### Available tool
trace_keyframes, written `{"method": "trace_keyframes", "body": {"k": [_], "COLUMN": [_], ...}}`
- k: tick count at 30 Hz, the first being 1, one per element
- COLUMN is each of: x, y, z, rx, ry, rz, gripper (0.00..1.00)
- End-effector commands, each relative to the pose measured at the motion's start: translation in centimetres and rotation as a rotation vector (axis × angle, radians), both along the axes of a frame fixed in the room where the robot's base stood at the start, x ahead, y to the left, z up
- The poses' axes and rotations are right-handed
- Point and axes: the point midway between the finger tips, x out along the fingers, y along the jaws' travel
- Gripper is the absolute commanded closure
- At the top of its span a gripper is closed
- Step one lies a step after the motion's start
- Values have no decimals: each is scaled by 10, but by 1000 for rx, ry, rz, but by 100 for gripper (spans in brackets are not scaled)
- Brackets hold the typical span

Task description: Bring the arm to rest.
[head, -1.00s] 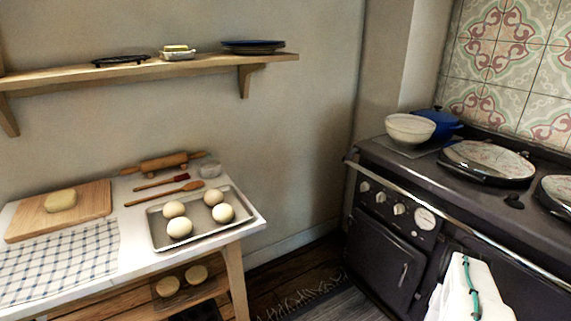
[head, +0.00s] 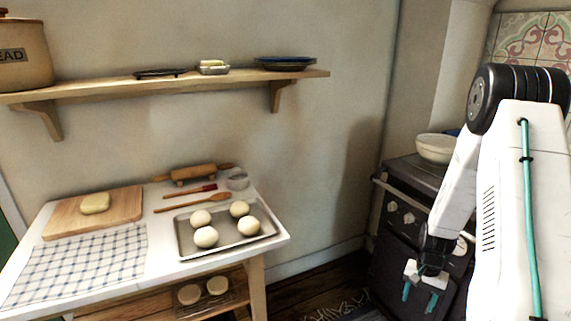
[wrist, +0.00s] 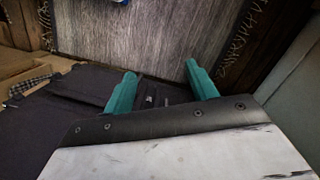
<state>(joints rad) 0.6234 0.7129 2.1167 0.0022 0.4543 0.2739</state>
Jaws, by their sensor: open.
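My gripper (head: 421,297) hangs at the lower right of the head view, in front of the stove, with its teal fingers pointing down. In the wrist view my gripper (wrist: 160,88) shows both teal fingers spread well apart. Nothing is between them. The jaws are open and empty. My white arm is raised and bent at the right of the head view, and it hides much of the stove.
A table (head: 165,262) at left bears a tray (head: 262,236) with several dough balls, a board (head: 125,200), a checked cloth (head: 85,262) and a rolling pin (head: 192,174). A wall shelf (head: 200,84) is above. The stove (head: 391,258) stands right. A rug (wrist: 160,35) lies on the floor.

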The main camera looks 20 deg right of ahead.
Motion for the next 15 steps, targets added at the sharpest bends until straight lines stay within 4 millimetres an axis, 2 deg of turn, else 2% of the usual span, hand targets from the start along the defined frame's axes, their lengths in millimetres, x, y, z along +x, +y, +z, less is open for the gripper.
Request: {"method": "trace_keyframes", "body": {"k": [1, 6, 11, 15], "x": [1, -15, -39, -68], "y": [14, 62, 108, 146], "z": [30, 113, 183, 235], "rx": [10, 59, 90, 104], "ry": [8, 56, 86, 99], "rz": [49, 208, 348, 461], "gripper": [43, 43, 43, 43]}}
